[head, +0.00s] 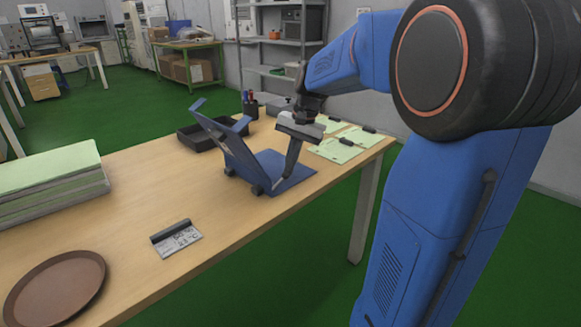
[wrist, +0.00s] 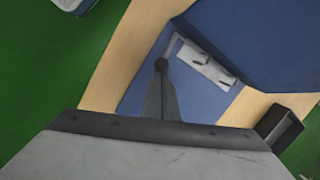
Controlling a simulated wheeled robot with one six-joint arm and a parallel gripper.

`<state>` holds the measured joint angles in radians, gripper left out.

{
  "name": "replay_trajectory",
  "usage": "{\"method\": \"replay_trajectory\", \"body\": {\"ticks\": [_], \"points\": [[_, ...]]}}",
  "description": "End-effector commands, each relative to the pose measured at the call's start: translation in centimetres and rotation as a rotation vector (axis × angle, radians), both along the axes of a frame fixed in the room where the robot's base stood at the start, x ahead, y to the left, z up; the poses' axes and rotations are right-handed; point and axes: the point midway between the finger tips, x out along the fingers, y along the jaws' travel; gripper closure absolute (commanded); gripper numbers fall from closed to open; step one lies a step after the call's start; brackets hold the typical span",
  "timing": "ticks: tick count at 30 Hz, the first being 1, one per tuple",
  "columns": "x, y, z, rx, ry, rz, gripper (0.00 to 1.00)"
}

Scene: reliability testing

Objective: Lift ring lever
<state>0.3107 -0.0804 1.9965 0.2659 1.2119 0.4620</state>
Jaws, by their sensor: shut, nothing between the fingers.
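A blue folder-like object stands on the wooden table, with a tilted upright panel (head: 229,148) and a flat base plate (head: 292,181). In the wrist view a pale metal mechanism (wrist: 207,65), with a bent bar at its left, lies on the blue surface (wrist: 144,93); it looks like the ring lever, which I cannot make out in the head view. My gripper (head: 288,176) points down over the base plate, right of the tilted panel. Its fingers (wrist: 161,80) are together and empty, left of and below the mechanism in the wrist view. Whether they touch anything is unclear.
A black tray (head: 187,138) and a pen cup (head: 250,108) stand behind. Green clipboards (head: 336,150) lie to the right. The table's middle is clear.

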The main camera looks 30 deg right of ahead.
Motion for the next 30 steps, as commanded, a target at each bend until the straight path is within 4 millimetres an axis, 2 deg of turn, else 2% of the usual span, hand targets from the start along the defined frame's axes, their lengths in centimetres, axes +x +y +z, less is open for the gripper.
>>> {"method": "replay_trajectory", "body": {"ticks": [24, 30], "points": [[-0.9, 3.4, 3.3, -0.493, -0.132, 0.006, 1.00], [-0.9, 3.4, 3.4, -0.509, -0.135, -0.001, 1.00]]}}
